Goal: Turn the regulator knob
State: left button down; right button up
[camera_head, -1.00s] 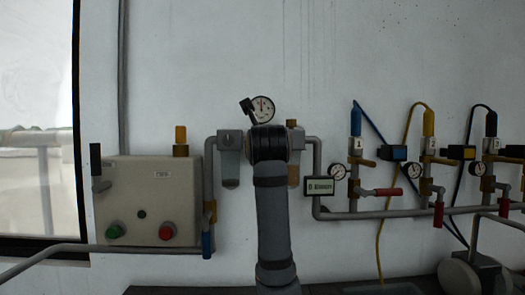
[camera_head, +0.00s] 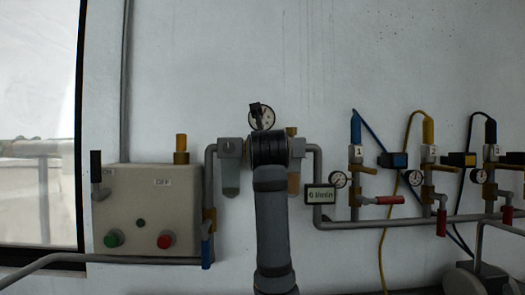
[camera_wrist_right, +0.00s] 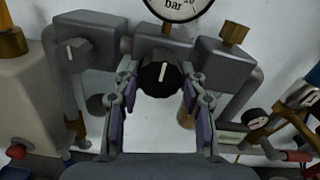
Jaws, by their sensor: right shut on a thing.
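The black regulator knob (camera_wrist_right: 160,76) with a white mark sits at the middle of the wrist view, below the round pressure gauge (camera_wrist_right: 172,8). The mark points almost straight up. My right gripper (camera_wrist_right: 158,71) has one finger on each side of the knob and is shut on it. In the head view the knob is hidden behind my right arm; the gauge (camera_head: 262,117) shows above the arm, partly covered by a black part. My left gripper is not in view.
A beige control box (camera_head: 150,210) with green and red buttons is left of the regulator. A small display (camera_head: 320,195) hangs to its right. Farther right are valves with red handles (camera_head: 382,200), gauges and hoses along a grey pipe. The wall above is clear.

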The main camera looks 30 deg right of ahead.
jog(key=o, duration=1.1)
jog(key=v, duration=1.2)
jog(key=shift+f, duration=0.1)
